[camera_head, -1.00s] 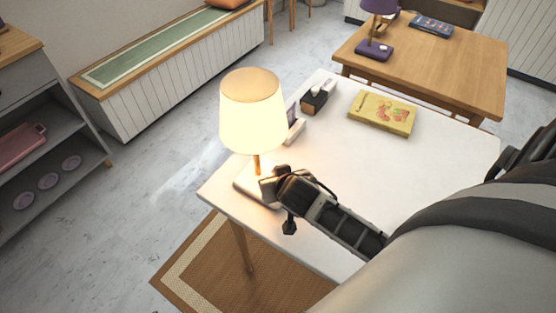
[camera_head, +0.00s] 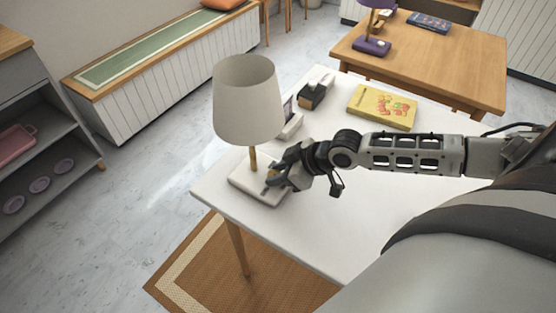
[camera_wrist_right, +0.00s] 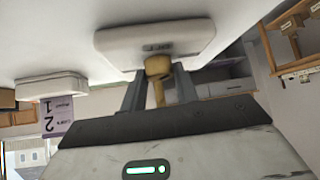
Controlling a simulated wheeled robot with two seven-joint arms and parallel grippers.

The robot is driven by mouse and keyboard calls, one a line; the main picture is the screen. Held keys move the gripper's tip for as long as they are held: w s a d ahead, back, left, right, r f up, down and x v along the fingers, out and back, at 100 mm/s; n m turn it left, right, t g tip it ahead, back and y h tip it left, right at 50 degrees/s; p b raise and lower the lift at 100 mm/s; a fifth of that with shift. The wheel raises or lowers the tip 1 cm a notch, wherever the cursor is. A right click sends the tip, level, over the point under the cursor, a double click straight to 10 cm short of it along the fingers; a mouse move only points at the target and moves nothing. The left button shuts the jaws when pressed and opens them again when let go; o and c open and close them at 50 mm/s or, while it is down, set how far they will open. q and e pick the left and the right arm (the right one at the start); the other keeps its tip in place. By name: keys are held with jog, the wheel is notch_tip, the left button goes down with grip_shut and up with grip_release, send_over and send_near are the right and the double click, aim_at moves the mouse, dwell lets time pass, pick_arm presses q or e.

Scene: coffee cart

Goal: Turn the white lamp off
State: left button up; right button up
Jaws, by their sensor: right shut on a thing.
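The white lamp (camera_head: 247,100) stands upright on the white table. Its shade is grey-white and unlit. Its pale base (camera_head: 240,183) has a brass-coloured post. My right gripper (camera_head: 274,178) is low at the right side of the base. In the right wrist view, which is upside down, the gripper (camera_wrist_right: 158,72) is shut on a brass-coloured knob (camera_wrist_right: 157,66) at the lamp base (camera_wrist_right: 190,34). A small dark label, too small to read surely, shows on the base beside the knob. My left gripper is out of view.
The white table (camera_head: 330,225) also holds a yellow book (camera_head: 382,106), a dark holder (camera_head: 312,95) and a small card stand (camera_head: 291,126). A purple lamp (camera_head: 372,47) stands on the wooden table behind. The white table's front is mostly clear.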

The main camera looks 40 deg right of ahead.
jog(key=n+b, duration=0.1)
jog(key=f+y+b, duration=0.1)
jog(key=b, duration=0.1)
jog(key=shift+w+d+n+g, duration=0.2)
jog(key=shift+n+g, duration=0.2)
jog(key=n+g+b, duration=0.1)
jog(key=b, duration=0.2)
jog(key=shift+r+n+y, duration=0.1)
jog(key=shift+n+y, duration=0.2)
jog(key=shift+y, duration=0.1)
jog(key=shift+r+n+g+y+b, duration=0.25)
jog(key=shift+n+g+y+b, duration=0.25)
jog(key=shift+n+b, duration=0.6)
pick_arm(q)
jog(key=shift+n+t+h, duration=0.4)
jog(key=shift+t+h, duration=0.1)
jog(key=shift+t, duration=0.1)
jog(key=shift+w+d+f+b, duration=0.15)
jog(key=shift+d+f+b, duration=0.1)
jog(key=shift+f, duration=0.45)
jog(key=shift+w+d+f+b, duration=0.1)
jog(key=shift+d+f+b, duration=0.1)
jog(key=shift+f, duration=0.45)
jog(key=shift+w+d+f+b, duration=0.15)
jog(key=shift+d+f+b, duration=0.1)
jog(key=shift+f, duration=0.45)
pick_arm(e)
jog(key=shift+r+n+g, duration=0.1)
jog(key=shift+n+g, duration=0.3)
jog(key=shift+g, duration=0.1)
